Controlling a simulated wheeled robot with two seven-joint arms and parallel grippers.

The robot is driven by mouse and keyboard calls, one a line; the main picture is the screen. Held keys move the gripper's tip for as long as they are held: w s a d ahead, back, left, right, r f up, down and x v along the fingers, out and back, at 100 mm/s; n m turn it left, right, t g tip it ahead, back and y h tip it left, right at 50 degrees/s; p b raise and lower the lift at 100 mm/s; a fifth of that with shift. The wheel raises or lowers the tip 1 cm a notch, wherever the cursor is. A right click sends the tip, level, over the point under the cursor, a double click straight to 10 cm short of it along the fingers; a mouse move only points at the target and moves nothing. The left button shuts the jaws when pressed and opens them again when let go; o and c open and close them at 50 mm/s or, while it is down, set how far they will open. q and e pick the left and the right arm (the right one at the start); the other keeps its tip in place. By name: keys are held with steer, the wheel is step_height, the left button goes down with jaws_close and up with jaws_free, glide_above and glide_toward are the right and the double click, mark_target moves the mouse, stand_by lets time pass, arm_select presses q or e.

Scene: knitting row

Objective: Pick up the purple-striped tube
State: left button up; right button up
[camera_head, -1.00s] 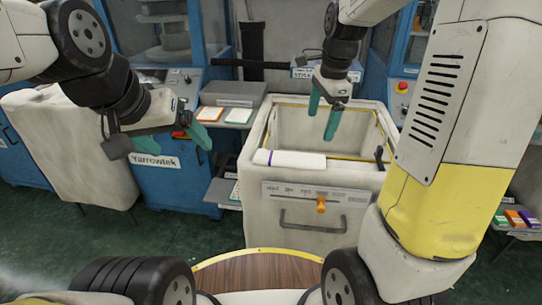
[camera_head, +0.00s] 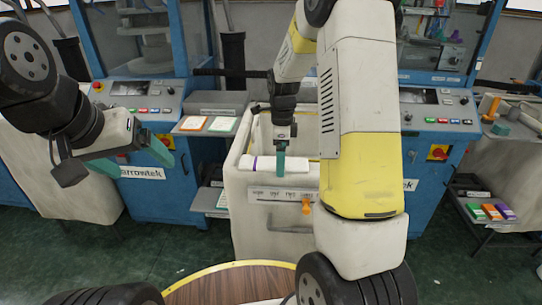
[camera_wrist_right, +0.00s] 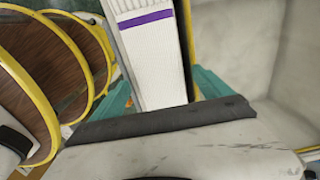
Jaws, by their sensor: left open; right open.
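The purple-striped tube (camera_head: 262,163) is white with a purple band near its left end. It lies along the front rim of a large pale bin (camera_head: 258,205). My right gripper (camera_head: 280,162) is over the tube with its teal fingers pointing down. In the right wrist view the tube (camera_wrist_right: 152,65) runs between the open fingers (camera_wrist_right: 162,92), one on each side; a dark bar hides its near part. I cannot tell whether the fingers touch it. My left gripper (camera_head: 163,150) is open and empty, in the air left of the bin.
An orange knob (camera_head: 307,207) and a handle are on the bin's front. Cards lie on a shelf (camera_head: 205,125) to its left. Blue machines stand behind, and a side table (camera_head: 500,160) is at right. A round wooden top (camera_head: 230,285) is in front.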

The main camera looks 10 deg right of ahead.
steer(key=shift+f, duration=0.15)
steer(key=c, duration=1.4)
